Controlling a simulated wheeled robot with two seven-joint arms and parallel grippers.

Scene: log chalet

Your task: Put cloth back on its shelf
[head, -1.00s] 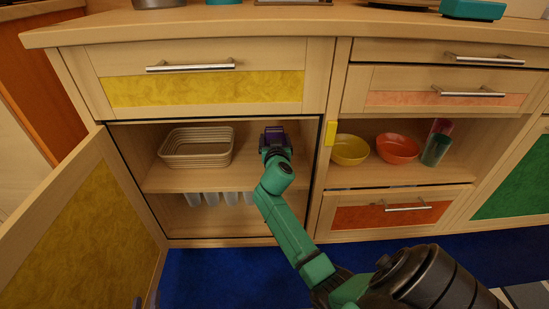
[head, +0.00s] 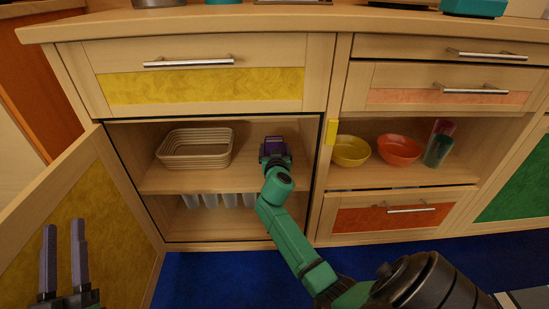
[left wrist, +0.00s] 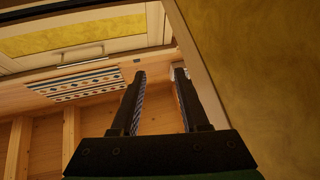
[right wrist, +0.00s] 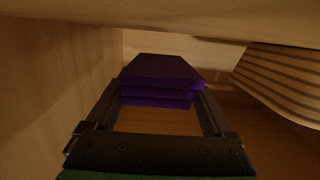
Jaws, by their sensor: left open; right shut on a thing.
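The cloth (right wrist: 160,80) is a folded purple stack; in the right wrist view it sits between the two fingers of my right gripper (right wrist: 160,95), which is shut on it. In the head view the purple cloth (head: 274,143) shows at my right gripper (head: 275,155), inside the open cabinet. It is over the right part of the upper shelf (head: 180,179). I cannot tell whether the cloth touches the shelf. My left gripper (head: 63,262) is open and empty, in front of the open yellow door; it also shows in the left wrist view (left wrist: 160,85).
A striped basket (head: 195,150) stands left of the cloth on the same shelf; it also shows in the right wrist view (right wrist: 280,80). Several pale cups (head: 208,200) stand below. The open door (head: 105,235) is at left. Yellow (head: 350,151) and orange (head: 398,150) bowls occupy the right compartment.

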